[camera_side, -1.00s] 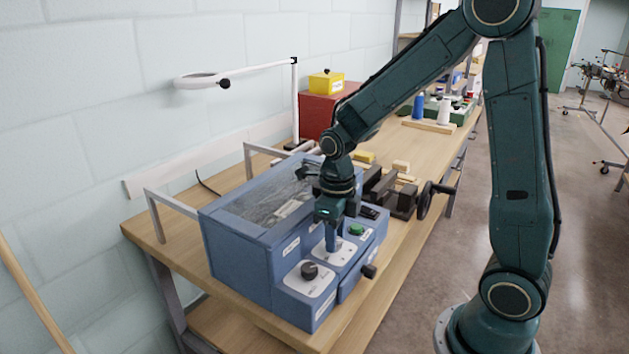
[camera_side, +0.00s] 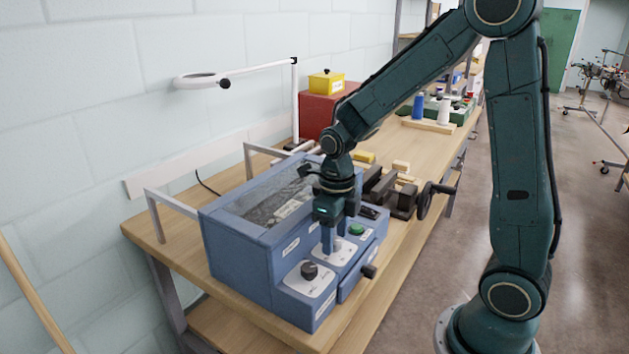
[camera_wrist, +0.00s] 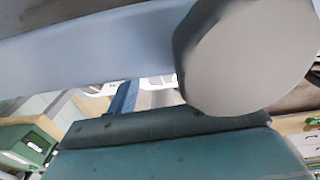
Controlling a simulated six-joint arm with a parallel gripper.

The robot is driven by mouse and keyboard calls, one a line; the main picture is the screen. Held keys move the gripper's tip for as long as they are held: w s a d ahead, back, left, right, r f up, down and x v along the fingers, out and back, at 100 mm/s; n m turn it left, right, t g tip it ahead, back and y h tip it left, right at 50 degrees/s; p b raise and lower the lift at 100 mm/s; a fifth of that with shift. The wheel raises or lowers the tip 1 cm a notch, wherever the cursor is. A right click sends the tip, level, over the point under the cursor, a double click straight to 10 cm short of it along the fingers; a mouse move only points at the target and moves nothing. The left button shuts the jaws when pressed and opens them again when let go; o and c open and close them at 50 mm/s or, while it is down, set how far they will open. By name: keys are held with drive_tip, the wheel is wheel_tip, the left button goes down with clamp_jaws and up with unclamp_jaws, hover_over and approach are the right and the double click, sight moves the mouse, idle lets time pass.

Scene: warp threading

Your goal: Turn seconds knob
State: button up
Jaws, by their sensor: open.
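A blue machine box (camera_side: 245,255) with a clear-topped lid stands on the bench. Its stepped front panel carries a black knob (camera_side: 309,270) on a white dial plate at the left. A second white dial plate (camera_side: 340,256) lies under my gripper (camera_side: 334,246), which points straight down with its fingers open around the spot where that plate's knob sits. The fingers hide that knob, so I cannot tell whether they touch it. In the wrist view, one blue finger (camera_wrist: 124,98) shows beyond the gripper body, with white plate parts behind it.
A green button (camera_side: 356,230) and a dark display (camera_side: 370,212) are close to the right of my gripper. A black side knob (camera_side: 369,271) sticks out in front. A dark vise (camera_side: 392,195) and a white magnifier lamp (camera_side: 240,75) stand nearby.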

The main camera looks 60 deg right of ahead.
sight(339, 237)
wheel_tip(339, 237, up, 14)
drive_tip(key=shift+f, duration=0.2)
idle(0.4)
idle(0.5)
drive_tip(key=s+d+m+t+y, duration=0.1)
drive_tip(key=s+d+m, duration=0.1)
drive_tip(key=m, duration=1.1)
drive_tip(key=s+d+f+m+t+y, duration=0.1)
drive_tip(key=s+d+m+t+y, duration=0.1)
drive_tip(key=m, duration=1.1)
drive_tip(key=shift+d+m+y, duration=0.3)
drive_tip(key=shift+d, duration=0.1)
drive_tip(key=shift+f, duration=0.1)
drive_tip(key=x, duration=1.3)
drive_tip(key=shift+f, duration=0.35)
